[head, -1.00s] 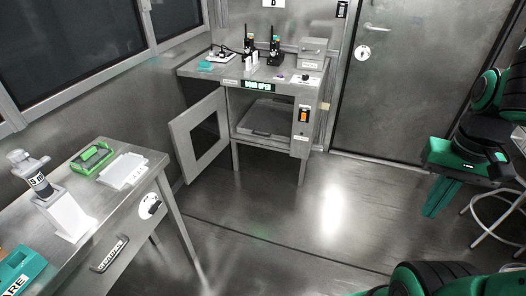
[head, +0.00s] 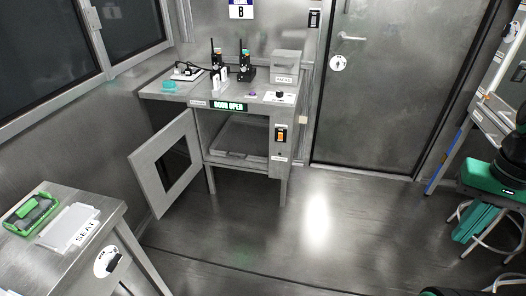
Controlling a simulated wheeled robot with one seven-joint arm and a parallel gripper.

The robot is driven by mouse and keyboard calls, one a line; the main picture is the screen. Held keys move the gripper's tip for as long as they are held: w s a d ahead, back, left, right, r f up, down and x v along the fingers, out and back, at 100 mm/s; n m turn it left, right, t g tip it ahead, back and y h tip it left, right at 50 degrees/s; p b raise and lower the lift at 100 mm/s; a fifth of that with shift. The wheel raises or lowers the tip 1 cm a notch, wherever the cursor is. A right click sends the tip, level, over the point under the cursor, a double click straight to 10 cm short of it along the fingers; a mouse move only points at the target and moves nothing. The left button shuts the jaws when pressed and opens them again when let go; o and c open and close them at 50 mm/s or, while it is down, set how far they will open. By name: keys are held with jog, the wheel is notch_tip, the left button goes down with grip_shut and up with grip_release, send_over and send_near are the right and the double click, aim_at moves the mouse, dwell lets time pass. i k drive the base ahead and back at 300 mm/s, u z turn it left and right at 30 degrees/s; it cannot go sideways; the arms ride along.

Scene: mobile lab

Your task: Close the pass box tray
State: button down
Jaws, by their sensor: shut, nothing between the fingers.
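The pass box (head: 279,165) is a grey metal cabinet under a bench top, against the back wall. Its windowed door (head: 143,170) stands swung open to the left, and a lit sign (head: 229,106) reads "DOOR OPEN". A flat grey tray (head: 240,140) lies inside the opening. I cannot tell how far it is slid in. My gripper (head: 474,224), with teal fingers pointing down, is at the right edge, far from the pass box. Its fingers are together, with nothing held.
An orange switch (head: 281,135) is on the pass box's right front. Radios (head: 246,66) and a small box (head: 285,66) stand on top. A metal table (head: 60,255) with a green case (head: 31,213) is front left. A stool (head: 490,247) is at right. The middle floor is clear.

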aim_at(247, 138)
jog(key=z, duration=0.15)
jog(key=i, duration=1.15)
jog(key=u, duration=0.4)
jog(key=i, duration=0.75)
jog(key=u, duration=0.5)
